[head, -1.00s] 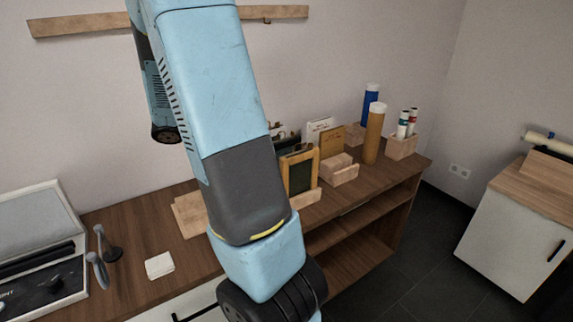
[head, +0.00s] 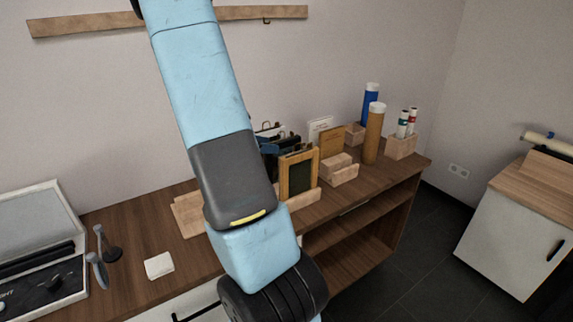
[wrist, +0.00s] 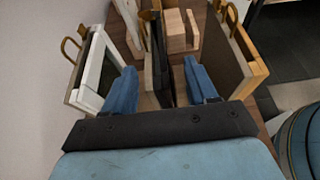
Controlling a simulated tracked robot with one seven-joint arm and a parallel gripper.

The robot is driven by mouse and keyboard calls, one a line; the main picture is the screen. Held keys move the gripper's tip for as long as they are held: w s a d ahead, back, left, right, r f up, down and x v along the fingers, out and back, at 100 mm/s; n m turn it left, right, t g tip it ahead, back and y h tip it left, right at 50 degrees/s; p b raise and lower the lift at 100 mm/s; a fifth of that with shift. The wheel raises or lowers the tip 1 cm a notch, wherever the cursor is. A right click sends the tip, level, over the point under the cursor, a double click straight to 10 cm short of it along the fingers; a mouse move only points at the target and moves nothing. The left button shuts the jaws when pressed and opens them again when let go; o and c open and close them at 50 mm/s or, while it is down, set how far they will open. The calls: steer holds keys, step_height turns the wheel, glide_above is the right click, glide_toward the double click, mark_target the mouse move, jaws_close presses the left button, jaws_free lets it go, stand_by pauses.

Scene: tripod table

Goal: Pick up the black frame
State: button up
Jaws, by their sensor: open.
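In the wrist view the black frame (wrist: 158,58) stands upright and edge-on, with a hook at its top. My gripper (wrist: 161,82) is open, with one blue finger on each side of the black frame. I cannot tell whether either finger touches it. A white frame (wrist: 92,75) stands to the left and a wooden frame (wrist: 245,55) to the right. In the head view the wooden frame (head: 299,174) stands in front on the table. Dark shapes behind it are partly hidden by my arm, and I cannot clearly separate the black frame there.
The wooden table (head: 130,224) runs along the wall. A white pad (head: 159,265) lies at the left front.

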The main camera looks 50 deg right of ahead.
steer(key=x, duration=0.5)
steer(key=shift+d+f, duration=0.1)
jaws_close()
stand_by(0.5)
